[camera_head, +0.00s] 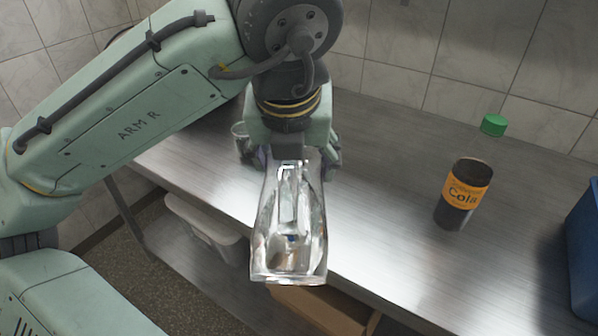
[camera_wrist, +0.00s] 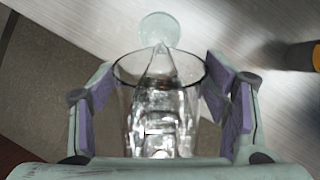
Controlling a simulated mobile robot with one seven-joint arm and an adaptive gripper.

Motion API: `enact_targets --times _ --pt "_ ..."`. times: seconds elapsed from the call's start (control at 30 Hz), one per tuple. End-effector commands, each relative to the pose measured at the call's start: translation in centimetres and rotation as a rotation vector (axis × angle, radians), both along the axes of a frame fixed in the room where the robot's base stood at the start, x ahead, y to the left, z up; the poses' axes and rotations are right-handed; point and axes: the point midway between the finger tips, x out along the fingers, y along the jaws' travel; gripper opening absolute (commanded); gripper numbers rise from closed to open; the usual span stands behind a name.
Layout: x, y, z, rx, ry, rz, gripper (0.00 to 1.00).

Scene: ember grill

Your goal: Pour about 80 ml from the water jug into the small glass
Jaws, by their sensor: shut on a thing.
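My gripper (camera_head: 290,150) is shut on the clear water jug (camera_head: 290,235), which hangs in front of the counter in the head view with its wide end towards the camera. In the wrist view the jug's round rim and clear wall (camera_wrist: 125,100) lie between the purple finger pads. I cannot tell the water level or whether any water is flowing. A small clear glass (camera_head: 239,133) shows just left of my gripper, partly hidden by it. A pale round clear shape beyond the jug's rim in the wrist view looks like this glass (camera_wrist: 158,29).
A pale bin (camera_head: 205,228) and a cardboard box (camera_head: 325,308) are below the counter.

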Motion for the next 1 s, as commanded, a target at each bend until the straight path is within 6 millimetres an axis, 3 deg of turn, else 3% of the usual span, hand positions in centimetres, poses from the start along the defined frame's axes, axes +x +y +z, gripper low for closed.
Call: enact_targets --times 1.0 --pt "-0.27 0.66 0.29 0.002 0.034 0.002 0.08"
